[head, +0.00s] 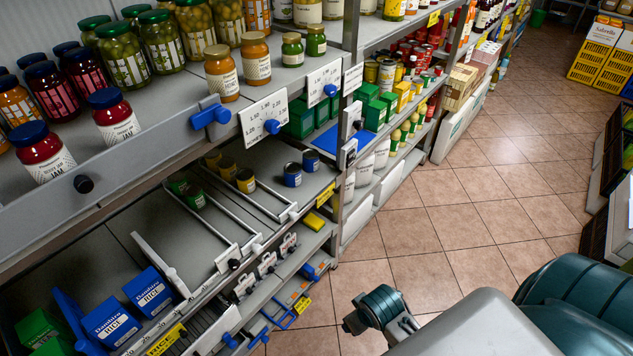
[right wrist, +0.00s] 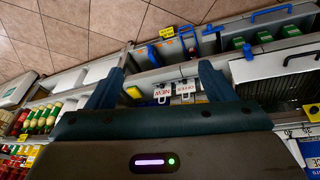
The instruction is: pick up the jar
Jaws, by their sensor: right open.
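Several jars stand on the upper shelf in the head view. Red jam jars with dark blue lids, such as one at the front (head: 41,152) and one behind it (head: 113,115), are at the left. Green-lidded jars of green contents (head: 122,55) stand behind. Which jar is meant cannot be told. My right gripper (right wrist: 162,68) is open and empty in the right wrist view, facing lower shelving; no jar is between its fingers. My left gripper is not in view.
The upper shelf's front edge carries price cards (head: 264,118) and blue clips (head: 210,116). Lower shelves hold small tins (head: 245,180) and blue rice boxes (head: 110,323). The tiled aisle floor (head: 430,215) is clear; yellow crates (head: 598,65) stand at the far right.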

